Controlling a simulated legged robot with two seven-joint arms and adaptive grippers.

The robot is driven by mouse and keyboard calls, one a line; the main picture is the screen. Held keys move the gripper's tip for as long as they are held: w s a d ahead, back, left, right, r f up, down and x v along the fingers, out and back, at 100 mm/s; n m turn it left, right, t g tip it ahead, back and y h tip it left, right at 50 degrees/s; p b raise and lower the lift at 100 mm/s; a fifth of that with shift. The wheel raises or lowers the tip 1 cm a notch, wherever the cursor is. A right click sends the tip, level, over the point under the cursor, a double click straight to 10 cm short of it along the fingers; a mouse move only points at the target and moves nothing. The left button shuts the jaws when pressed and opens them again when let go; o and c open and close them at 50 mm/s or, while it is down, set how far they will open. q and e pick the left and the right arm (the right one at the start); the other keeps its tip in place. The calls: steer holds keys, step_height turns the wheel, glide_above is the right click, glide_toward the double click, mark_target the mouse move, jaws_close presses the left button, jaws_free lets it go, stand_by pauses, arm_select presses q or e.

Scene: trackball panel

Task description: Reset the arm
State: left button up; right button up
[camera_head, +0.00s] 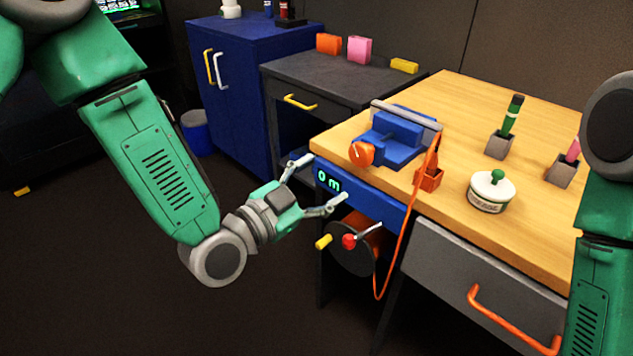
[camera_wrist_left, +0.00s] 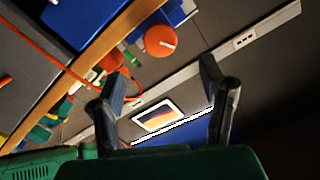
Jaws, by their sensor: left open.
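My left gripper (camera_head: 322,183) is open and empty in the head view. It hangs in the air in front of the table's near left corner, beside the blue panel with a lit display (camera_head: 328,180). In the left wrist view its two fingers (camera_wrist_left: 165,95) stand apart with nothing between them. My right arm shows at the right edge of the head view, but its gripper is out of view.
The wooden table (camera_head: 470,100) carries a blue device (camera_head: 397,137) with an orange knob (camera_head: 361,154) and a white round container (camera_head: 491,192). A reel with a red knob (camera_head: 349,241) and an orange cable (camera_head: 402,235) hang below. Open floor (camera_head: 90,260) lies left.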

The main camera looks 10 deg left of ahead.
arm_select(q)
steer(key=shift+s+a, duration=0.35)
steer(key=shift+s, duration=0.1)
steer(key=s+a+f+n+g+y+p, duration=0.1)
steer(key=s+a+f+n+g+y, duration=0.3)
steer(key=f, duration=0.5)
steer(key=s+a+f+n+g+y+p, duration=0.1)
steer(key=s+a+f+g+y, duration=0.1)
steer(key=s+a+f, duration=0.35)
steer(key=s+a+f+n+g+y, duration=0.2)
steer(key=s+a+f+n+g, duration=0.1)
steer(key=s, duration=0.6)
steer(key=s+a+f+n+g+y+p, duration=0.1)
steer(key=s+a+f+g, duration=0.4)
steer(key=s, duration=0.5)
steer(key=a+f+n+y, duration=0.1)
steer(key=a+f+n, duration=0.1)
steer(key=a, duration=0.1)
steer(key=shift+s+a+n+y+p, duration=0.2)
steer(key=shift+n+y+p, duration=0.1)
